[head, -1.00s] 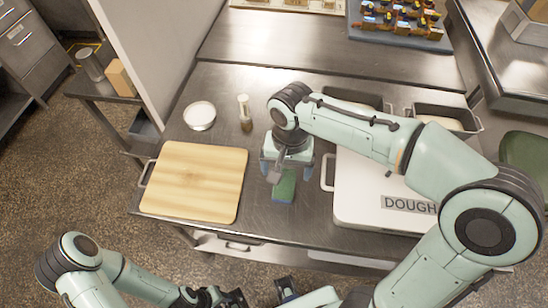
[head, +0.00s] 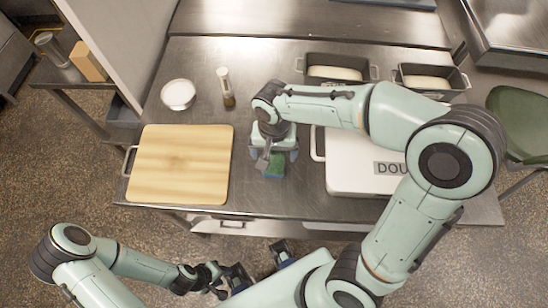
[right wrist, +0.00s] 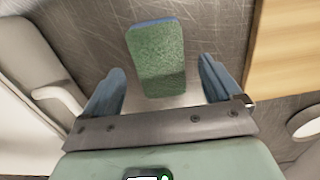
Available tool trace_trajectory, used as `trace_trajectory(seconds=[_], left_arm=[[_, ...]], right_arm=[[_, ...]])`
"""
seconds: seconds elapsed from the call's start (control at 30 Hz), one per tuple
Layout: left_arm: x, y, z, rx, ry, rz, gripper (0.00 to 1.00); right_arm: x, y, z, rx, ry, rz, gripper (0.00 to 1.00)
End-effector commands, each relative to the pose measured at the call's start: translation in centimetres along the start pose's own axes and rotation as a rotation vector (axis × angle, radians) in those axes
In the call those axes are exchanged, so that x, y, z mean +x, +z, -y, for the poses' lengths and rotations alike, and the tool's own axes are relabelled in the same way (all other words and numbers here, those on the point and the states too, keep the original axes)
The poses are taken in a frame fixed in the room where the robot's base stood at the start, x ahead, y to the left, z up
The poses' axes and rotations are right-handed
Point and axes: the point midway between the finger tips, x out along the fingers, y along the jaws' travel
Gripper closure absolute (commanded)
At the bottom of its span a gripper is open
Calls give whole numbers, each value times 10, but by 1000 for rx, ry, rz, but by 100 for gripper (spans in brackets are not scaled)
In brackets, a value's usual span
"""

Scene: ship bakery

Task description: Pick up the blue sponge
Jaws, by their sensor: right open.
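The sponge (head: 275,165) lies on the steel table near its front edge, green side up. The right wrist view shows the sponge (right wrist: 156,55) with a thin blue layer along its far edge. My right gripper (head: 274,154) is open above it, pointing down. In the right wrist view the right gripper's fingers (right wrist: 162,66) stand on either side of the sponge's near part, with gaps on both sides. My left gripper (head: 260,265) is open and empty, low in front of the table.
A wooden cutting board (head: 180,165) lies left of the sponge. A white dough box (head: 350,185) stands close on its right. Behind are a white bowl (head: 178,94), a small bottle (head: 226,88) and two loaf pans (head: 337,67) (head: 431,80).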

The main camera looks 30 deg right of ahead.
Motion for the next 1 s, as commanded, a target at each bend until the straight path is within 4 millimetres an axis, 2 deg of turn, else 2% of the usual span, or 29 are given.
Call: trace_trajectory(seconds=[0.03,0.17,0.43,0.47,0.6,0.63,0.77,0.8,1.0], left_arm=[[2,0,1,0,0,0,61],[3,0,1,0,0,1,61],[3,0,1,0,0,1,61],[3,0,1,0,0,1,61],[3,0,1,0,0,1,61],[3,0,1,0,0,1,61],[3,0,1,0,0,1,61],[3,0,1,0,0,1,61],[3,0,1,0,0,1,61]], right_arm=[[9,1,-1,-1,3,3,8],[24,1,0,0,2,2,8],[26,0,0,0,-1,-1,8],[26,0,0,0,-1,0,15],[26,0,0,0,-1,0,61],[26,0,0,0,-1,0,63],[26,0,0,-1,-1,0,64],[26,0,0,-1,-1,0,69],[25,0,0,-1,-1,-1,69]])
